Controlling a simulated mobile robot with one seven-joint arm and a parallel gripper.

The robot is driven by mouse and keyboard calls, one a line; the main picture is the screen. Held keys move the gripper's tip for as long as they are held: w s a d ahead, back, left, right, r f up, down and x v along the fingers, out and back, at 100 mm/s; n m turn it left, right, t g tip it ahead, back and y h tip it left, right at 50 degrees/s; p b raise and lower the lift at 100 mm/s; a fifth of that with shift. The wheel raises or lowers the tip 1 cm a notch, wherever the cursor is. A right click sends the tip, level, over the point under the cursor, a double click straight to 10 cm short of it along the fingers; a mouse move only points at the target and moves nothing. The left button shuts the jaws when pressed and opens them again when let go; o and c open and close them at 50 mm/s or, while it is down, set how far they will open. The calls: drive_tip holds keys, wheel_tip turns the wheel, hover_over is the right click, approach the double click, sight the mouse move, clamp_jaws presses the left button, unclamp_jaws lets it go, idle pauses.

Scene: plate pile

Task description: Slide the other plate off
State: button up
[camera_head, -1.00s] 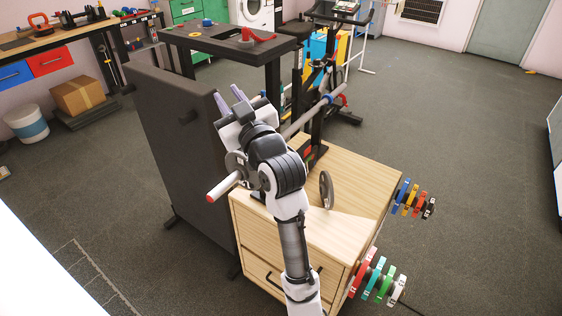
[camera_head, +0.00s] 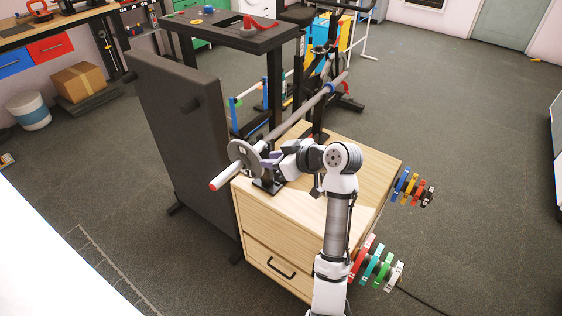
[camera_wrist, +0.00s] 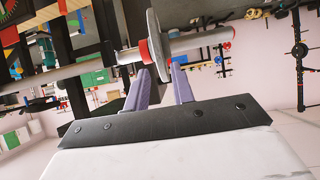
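A grey round weight plate (camera_head: 243,157) is on the metal bar (camera_head: 288,127), near the bar's red-tipped left end. In the wrist view the plate (camera_wrist: 157,42) is seen nearly edge-on, with the bar (camera_wrist: 196,43) running through it. My gripper (camera_head: 263,160) is at the plate's right side, low on its rim. In the wrist view my gripper (camera_wrist: 161,70) has its two purple fingers apart, one on each side of the plate's lower edge. Firm contact is not clear. The plate that stood on the cabinet earlier is not visible now; my arm covers that area.
The wooden cabinet (camera_head: 375,170) stands under the bar, with coloured small plates (camera_head: 376,262) on its right side. A dark upright panel (camera_head: 175,135) stands just left of the bar end. A dark raised table (camera_head: 235,30) is behind. Open floor lies at the right.

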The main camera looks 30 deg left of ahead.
sight(260, 159)
drive_tip(key=shift+b+x, duration=0.95)
drive_tip(key=shift+x, duration=2.3)
drive_tip(key=shift+c, duration=0.3)
clamp_jaws()
drive_tip(key=shift+r, duration=0.2)
drive_tip(key=shift+s, duration=0.1)
